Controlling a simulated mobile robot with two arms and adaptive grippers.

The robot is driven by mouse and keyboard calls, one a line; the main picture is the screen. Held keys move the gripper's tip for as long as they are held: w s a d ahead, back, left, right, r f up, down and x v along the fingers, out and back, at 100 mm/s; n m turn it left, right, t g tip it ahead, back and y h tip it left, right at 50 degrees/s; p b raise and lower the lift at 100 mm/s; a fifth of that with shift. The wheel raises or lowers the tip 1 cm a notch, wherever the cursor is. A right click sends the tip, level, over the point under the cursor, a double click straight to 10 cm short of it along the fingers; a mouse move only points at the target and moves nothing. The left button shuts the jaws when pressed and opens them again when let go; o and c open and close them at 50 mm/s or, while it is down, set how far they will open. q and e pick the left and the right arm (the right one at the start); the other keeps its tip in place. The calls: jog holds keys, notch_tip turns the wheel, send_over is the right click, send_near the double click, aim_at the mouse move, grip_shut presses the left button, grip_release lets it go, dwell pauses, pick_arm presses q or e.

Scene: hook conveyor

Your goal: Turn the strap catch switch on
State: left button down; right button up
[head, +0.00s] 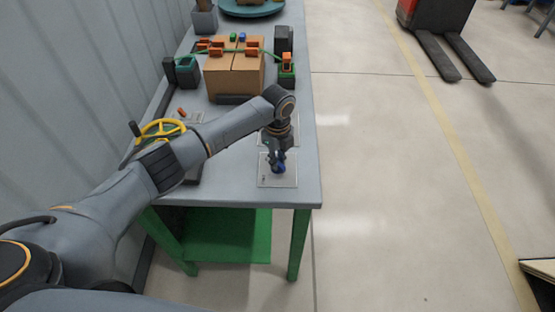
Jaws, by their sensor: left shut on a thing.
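My left gripper (277,165) points down over a light labelled plate (288,182) near the front right corner of the grey table. It is shut on a small dark blue part (278,170) on that plate. The fingers hide most of the part, so its setting does not show. I cannot tell whether this is the strap catch switch. A small orange lever (181,112) stands on another plate at the left of the table, apart from the gripper. My right gripper is not in view.
A cardboard box (222,80) with a green strap and orange clips stands farther back on the table (228,186). A yellow handwheel (160,130) is at the left, behind my arm.

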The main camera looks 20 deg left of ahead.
pick_arm(q)
jog(key=shift+d, duration=0.1)
jog(key=c, duration=1.3)
grip_release()
notch_tip(320, 180, up, 12)
